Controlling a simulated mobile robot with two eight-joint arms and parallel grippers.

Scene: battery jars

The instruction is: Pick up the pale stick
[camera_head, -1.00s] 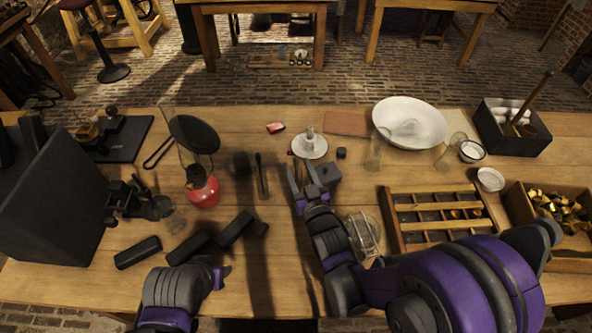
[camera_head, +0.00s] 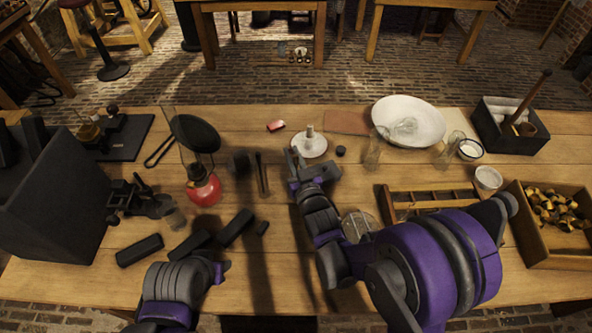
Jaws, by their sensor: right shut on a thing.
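A short pale stick (camera_head: 310,131) stands upright on a round white dish (camera_head: 314,149) near the middle of the table. My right gripper (camera_head: 291,156) is low over the table, just in front and to the left of the dish. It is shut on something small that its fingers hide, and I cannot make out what. The wrist and fingers cover the table there. My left gripper (camera_head: 222,272) is at the front left, by the dark blocks, and its fingers are too hidden to read.
A red-based lamp (camera_head: 203,187) and dark blocks (camera_head: 139,250) are at left. A white bowl (camera_head: 420,112), a glass (camera_head: 375,150), a divided wooden tray (camera_head: 388,205) and a black box (camera_head: 544,140) are at right.

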